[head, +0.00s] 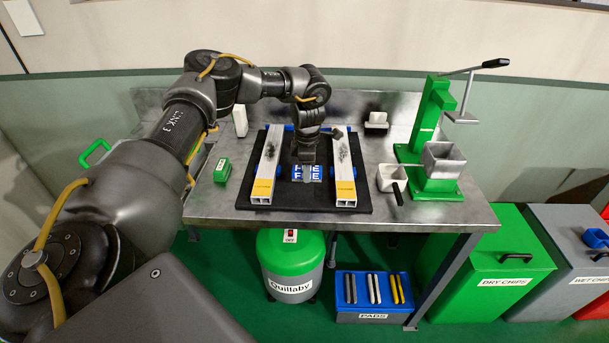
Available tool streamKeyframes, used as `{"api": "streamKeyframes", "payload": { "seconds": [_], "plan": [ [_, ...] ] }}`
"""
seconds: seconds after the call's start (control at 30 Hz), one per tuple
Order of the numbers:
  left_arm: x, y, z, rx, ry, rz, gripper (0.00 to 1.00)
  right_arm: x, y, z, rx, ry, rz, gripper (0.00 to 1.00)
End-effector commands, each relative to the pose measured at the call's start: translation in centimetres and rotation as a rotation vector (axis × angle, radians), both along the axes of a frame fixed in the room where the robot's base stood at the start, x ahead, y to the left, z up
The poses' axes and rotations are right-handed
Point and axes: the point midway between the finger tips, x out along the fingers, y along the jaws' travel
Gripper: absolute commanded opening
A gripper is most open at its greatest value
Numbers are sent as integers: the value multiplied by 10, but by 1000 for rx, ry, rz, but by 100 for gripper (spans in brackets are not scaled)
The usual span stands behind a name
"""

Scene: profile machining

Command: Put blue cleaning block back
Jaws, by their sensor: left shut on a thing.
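A blue block with white lettering (316,174) is low over the black mat (306,202), between two white profiles. My left gripper (306,166) points down from above and is shut on this block, covering its middle. I cannot tell whether the block touches the mat. The left profile (267,165) and right profile (343,165) each have a yellow band near the front end and dark specks on top. My right gripper is not in view.
A green block (222,170) lies left of the mat on the metal table (440,212). A blue pads box (374,315) and chip bins stand below.

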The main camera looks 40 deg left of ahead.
Motion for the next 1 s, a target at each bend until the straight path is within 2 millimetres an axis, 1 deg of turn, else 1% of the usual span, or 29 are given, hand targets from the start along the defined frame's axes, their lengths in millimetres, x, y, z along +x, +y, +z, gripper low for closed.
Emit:
{"api": "streamKeyframes", "payload": {
  "seconds": [0.1, 0.37, 0.43, 0.63, 1.0],
  "plan": [
    [3, 7, -9, -1, 2, 1, 3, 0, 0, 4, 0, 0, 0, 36],
    [5, 11, -14, -2, 0, -1, 3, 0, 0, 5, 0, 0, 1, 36],
    [5, 15, -20, 0, 1, 0, 3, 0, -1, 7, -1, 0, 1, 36],
    [4, 14, -47, -1, 3, 0, 3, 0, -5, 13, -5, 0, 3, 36],
    [5, 14, -52, -1, 0, -1, 3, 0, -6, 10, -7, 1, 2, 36]
  ]
}}
